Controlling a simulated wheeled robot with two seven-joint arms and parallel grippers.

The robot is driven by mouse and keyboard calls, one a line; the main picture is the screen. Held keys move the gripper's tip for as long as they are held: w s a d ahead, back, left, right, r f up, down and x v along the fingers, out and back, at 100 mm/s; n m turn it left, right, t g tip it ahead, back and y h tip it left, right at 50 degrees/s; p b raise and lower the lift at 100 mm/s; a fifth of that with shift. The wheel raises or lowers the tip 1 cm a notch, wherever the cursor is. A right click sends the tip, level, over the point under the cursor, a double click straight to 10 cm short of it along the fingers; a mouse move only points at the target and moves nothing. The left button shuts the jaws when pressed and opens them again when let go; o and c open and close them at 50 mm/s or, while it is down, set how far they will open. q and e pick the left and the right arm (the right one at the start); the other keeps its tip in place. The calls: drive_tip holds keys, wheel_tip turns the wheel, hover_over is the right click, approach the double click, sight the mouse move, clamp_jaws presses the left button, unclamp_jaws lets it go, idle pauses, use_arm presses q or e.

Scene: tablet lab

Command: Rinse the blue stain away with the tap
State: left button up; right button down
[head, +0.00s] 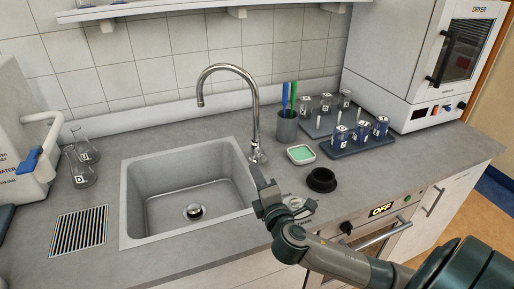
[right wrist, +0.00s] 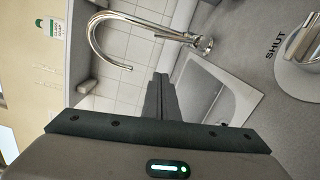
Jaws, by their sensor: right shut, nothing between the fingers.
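The chrome tap (head: 255,105) stands behind the grey sink (head: 130,200), its curved spout over the basin. No water shows at its mouth. No blue stain shows in the visible basin; a round drain plug (head: 194,211) sits on its floor. My right gripper (head: 261,184) is shut and empty at the sink's right rim, apart from the tap. In the right wrist view its fingers (right wrist: 161,97) point toward the sink (right wrist: 225,85) and tap (right wrist: 150,32). A chrome handle (right wrist: 303,40) on a round base stands beside the word SHUT. My left gripper is not in view.
A black ring (head: 321,181), a green sponge dish (head: 301,154) and a pen cup (head: 287,127) stand right of the tap. A tray of blue-filled beakers (head: 350,149) is farther right.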

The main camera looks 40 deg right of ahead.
sight(259, 140)
drive_tip(key=w+d+p, duration=0.4)
drive_tip(key=w+d, duration=0.2)
drive_tip(key=w, duration=0.3)
drive_tip(key=shift+d+r+p, duration=0.3)
drive_tip(key=shift+r+p, duration=0.05)
drive_tip(key=shift+s+d+r+m+b, duration=0.15)
drive_tip(key=shift+d+m+b, duration=0.1)
drive_tip(key=shift+d+m, duration=0.2)
drive_tip(key=shift+s+d+r+m+b, duration=0.1)
drive_tip(key=shift+d+m+b, duration=0.15)
drive_tip(key=shift+m, duration=0.3)
drive_tip(key=shift+w, duration=0.1)
